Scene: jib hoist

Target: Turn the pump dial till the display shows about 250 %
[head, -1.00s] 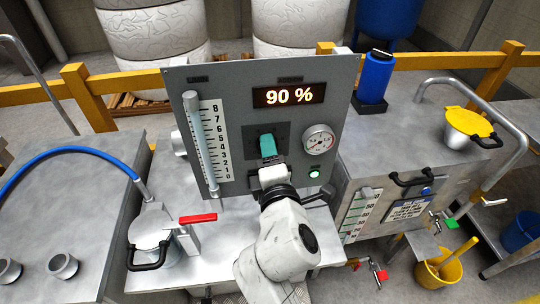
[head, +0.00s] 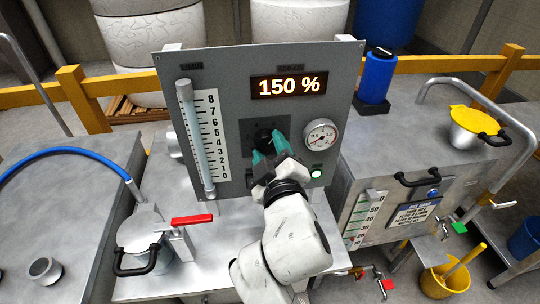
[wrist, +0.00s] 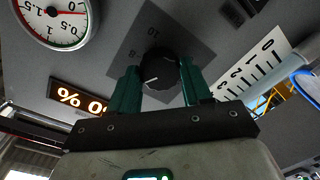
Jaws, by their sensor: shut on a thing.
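The pump dial is a black knob (head: 266,138) on a dark square plate in the middle of the grey panel (head: 232,70). It also shows in the wrist view as a black knob (wrist: 161,70) with a white pointer mark. My gripper (head: 270,150) has its teal fingers on either side of the knob, shut on it, and it shows in the wrist view too (wrist: 157,86). The display (head: 289,86) above the dial reads 150 %. In the wrist view the display (wrist: 82,97) is tilted and partly hidden behind my gripper.
A round gauge (head: 320,135) and a lit green lamp (head: 317,173) sit close to the right of my gripper. A glass level tube (head: 195,135) with a numbered scale stands at the left of the panel. A red-handled valve (head: 193,220) is on the bench at lower left.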

